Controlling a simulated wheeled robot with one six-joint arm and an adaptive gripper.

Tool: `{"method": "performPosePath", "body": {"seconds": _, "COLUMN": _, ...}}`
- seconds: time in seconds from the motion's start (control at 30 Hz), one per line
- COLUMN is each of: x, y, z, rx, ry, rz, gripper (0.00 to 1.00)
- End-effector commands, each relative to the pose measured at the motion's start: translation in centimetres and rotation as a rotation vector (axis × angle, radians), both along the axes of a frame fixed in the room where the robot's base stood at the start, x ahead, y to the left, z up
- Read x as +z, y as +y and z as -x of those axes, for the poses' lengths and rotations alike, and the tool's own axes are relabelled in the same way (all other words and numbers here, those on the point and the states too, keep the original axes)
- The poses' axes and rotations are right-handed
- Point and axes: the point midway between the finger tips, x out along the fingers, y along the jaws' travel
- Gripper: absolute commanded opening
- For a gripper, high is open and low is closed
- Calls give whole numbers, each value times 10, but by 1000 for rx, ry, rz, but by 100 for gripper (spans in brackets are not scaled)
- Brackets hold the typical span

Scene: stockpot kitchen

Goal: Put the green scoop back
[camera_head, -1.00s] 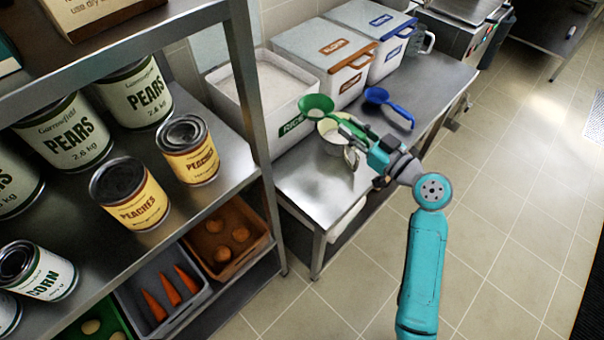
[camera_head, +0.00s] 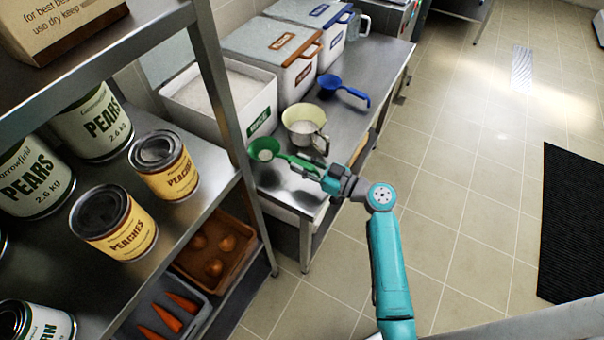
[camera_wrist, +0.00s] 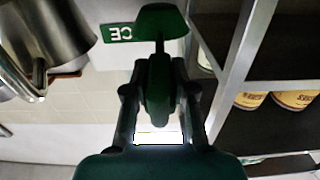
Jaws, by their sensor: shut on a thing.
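The green scoop (camera_head: 265,149) is held out level in front of the open white bin with the green label (camera_head: 221,97), close to the metal table. My gripper (camera_head: 317,172) is shut on the scoop's handle. In the wrist view the scoop (camera_wrist: 162,22) points away from me between the fingers of my gripper (camera_wrist: 157,95). The bin's green label (camera_wrist: 118,33) shows upside down behind it. Whether the scoop touches the table is hard to tell.
A blue scoop (camera_head: 344,88) lies farther back. Two lidded bins, orange-labelled (camera_head: 280,50) and blue-labelled (camera_head: 318,20), stand behind. The shelf post (camera_head: 222,110) is close on the left.

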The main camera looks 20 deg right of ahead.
Motion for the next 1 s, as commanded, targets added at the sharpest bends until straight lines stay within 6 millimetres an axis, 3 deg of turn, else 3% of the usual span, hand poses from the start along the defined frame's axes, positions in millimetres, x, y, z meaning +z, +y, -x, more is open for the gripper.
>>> {"method": "performPosePath", "body": {"seconds": 0.43, "x": -45, "y": 0, "z": 0, "rx": -1, "ry": 0, "rz": -1, "gripper": 0}}
{"method": "performPosePath", "body": {"seconds": 0.87, "x": -51, "y": 0, "z": 0, "rx": -1, "ry": -1, "rz": -1, "gripper": 0}}
{"method": "performPosePath", "body": {"seconds": 0.9, "x": -51, "y": 0, "z": 0, "rx": -1, "ry": -1, "rz": 0, "gripper": 33}}
{"method": "performPosePath", "body": {"seconds": 0.97, "x": -51, "y": 0, "z": 0, "rx": -1, "ry": -1, "rz": 0, "gripper": 48}}
{"method": "performPosePath", "body": {"seconds": 1.0, "x": -51, "y": 0, "z": 0, "rx": -1, "ry": -1, "rz": 0, "gripper": 50}}
